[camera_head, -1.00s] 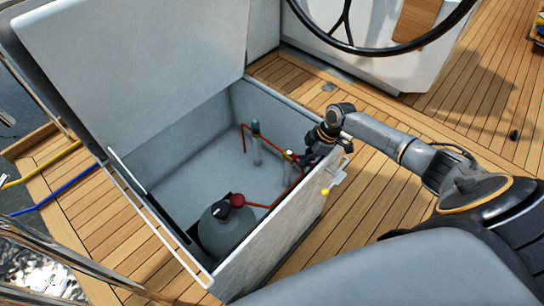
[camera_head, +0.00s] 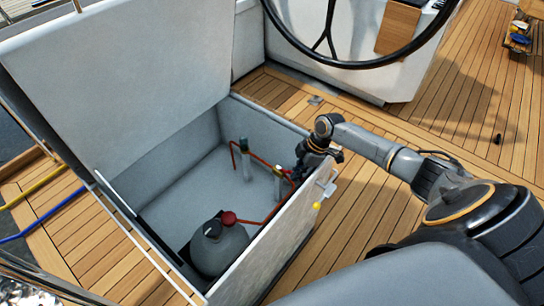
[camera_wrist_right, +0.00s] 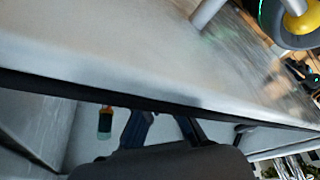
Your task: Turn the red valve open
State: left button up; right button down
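An open locker (camera_head: 262,112) holds a grey gas bottle (camera_head: 222,252) with a round red fitting (camera_head: 229,217) on top. A red hose (camera_head: 268,213) runs from it along the locker wall past two upright pipe posts, the near one (camera_head: 277,172) and the far one (camera_head: 244,148). I cannot tell which red part is the valve. My right gripper (camera_head: 297,172) reaches down inside the right wall, close to the near post. Its fingers (camera_wrist_right: 163,125) are apart with nothing visible between them. A green and orange piece (camera_wrist_right: 105,122) lies left of them. My left gripper is not in view.
The locker lid (camera_head: 115,85) stands raised on the left. A black steering wheel (camera_head: 345,55) is behind. Teak deck (camera_head: 385,195) to the right is mostly clear.

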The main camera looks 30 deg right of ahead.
jog(key=v, duration=1.1)
jog(key=shift+r, duration=0.2)
jog(key=shift+s, duration=0.1)
